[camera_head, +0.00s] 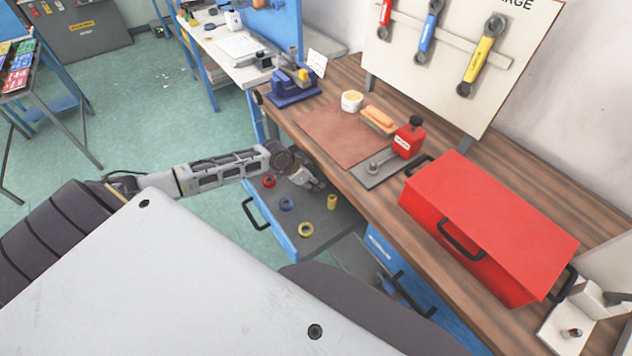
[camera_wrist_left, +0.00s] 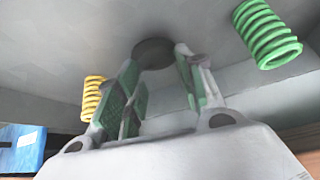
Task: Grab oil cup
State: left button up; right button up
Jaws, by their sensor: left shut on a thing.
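My left gripper (camera_head: 316,186) is over the open blue drawer (camera_head: 318,238) below the workbench. In the left wrist view its two green-padded fingers (camera_wrist_left: 162,82) are closed in on a dark round piece (camera_wrist_left: 154,53) at their tips. This piece may be the oil cup; its shape is mostly hidden. In the head view the gripper hides what it holds. A dark grey part at the bottom looks like my right arm, and its gripper is too unclear to judge.
The drawer also holds a red ring (camera_head: 269,181), a blue ring (camera_head: 286,203), a yellow ring (camera_head: 306,229) and a yellow spring (camera_head: 331,201). A green spring (camera_wrist_left: 267,33) shows in the wrist view. A red toolbox (camera_head: 490,215) and red can (camera_head: 408,139) stand on the bench (camera_head: 335,165).

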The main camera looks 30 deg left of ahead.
pick_arm(q)
jog(key=s+a, duration=0.1)
jog(key=s, duration=0.1)
jog(key=s+a, duration=0.1)
jog(key=s, duration=0.1)
jog(key=s+a, duration=0.2)
notch_tip(320, 180, up, 14)
jog(key=p, duration=0.2)
pick_arm(e)
jog(key=a+r, duration=0.1)
jog(key=s+a+r, duration=0.1)
jog(key=shift+a+r, duration=0.15)
jog(key=shift+a, duration=0.25)
jog(key=shift+d, duration=0.5)
